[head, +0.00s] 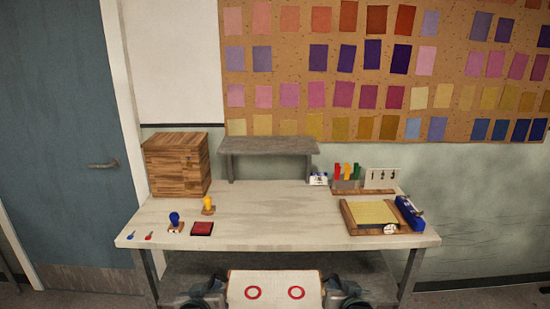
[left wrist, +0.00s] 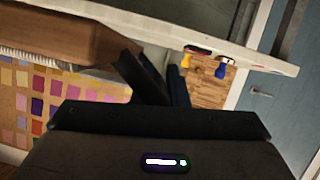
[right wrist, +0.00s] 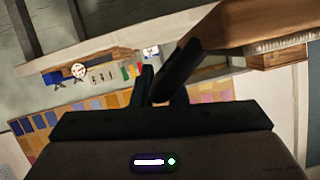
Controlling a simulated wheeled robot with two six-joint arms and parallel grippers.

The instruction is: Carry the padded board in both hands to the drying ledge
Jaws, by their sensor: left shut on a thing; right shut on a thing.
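The padded board (head: 275,282), pale with two red rings on its face, is at the bottom of the head view, in front of the table. My left gripper (head: 222,285) is shut on its left edge and my right gripper (head: 328,284) on its right edge. The board's brown side shows in the left wrist view (left wrist: 70,28) and in the right wrist view (right wrist: 265,18). The board looks about level. The drying ledge, probably the grey raised shelf (head: 268,146), stands at the back middle of the table, its top bare.
The table (head: 270,222) is clear in the middle. A wooden box (head: 177,165) stands back left. Stamps (head: 208,204) and a red pad (head: 202,229) lie front left. A wooden tray with yellow paper (head: 372,213) and a blue tool (head: 409,213) are at right.

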